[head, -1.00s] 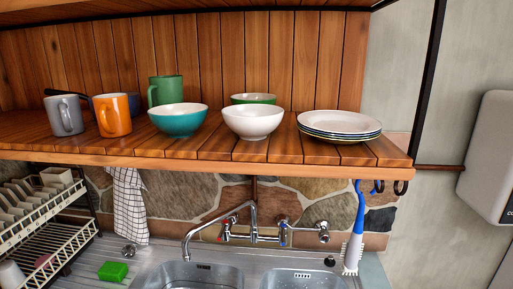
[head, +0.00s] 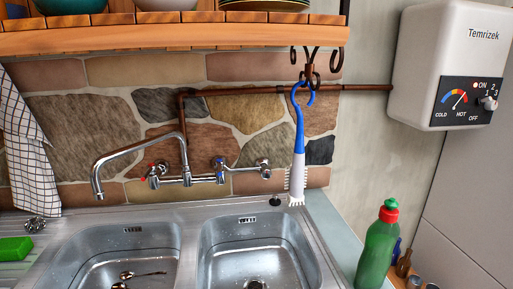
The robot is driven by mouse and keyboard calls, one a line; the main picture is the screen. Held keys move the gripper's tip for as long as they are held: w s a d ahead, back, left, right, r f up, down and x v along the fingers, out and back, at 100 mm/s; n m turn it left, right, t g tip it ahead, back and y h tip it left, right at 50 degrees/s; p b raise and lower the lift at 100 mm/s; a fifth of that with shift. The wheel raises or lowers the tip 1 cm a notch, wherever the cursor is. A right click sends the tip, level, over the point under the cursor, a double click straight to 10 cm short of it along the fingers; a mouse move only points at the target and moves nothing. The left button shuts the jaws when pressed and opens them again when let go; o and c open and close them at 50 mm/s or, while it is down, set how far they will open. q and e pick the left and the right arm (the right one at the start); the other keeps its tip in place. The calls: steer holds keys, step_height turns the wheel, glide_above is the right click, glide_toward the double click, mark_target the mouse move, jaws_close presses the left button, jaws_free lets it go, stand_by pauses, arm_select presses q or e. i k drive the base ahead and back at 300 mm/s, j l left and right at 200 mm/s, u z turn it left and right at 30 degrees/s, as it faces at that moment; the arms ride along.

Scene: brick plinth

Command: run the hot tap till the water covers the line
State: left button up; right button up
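The chrome tap (head: 140,152) is on the stone wall behind a double sink. Its curved spout points down over the left basin (head: 118,256). The handle with a red mark (head: 153,175) is at the left of the tap body, and the handle with a blue mark (head: 219,166) is at the right. No water shows coming from the spout. The left basin holds spoon-like metal pieces (head: 141,274). The right basin (head: 255,254) shows a drain at its bottom. I cannot make out a line in either basin. Neither of my grippers is in view.
A white water heater (head: 447,62) with a COLD-HOT dial hangs at right. A blue and white brush (head: 298,150) hangs from hooks beside the right basin. A green bottle (head: 378,246) stands at right. A green sponge (head: 15,248) and checked towel (head: 27,145) are at left.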

mark_target(152, 168)
steer(key=u, duration=1.25)
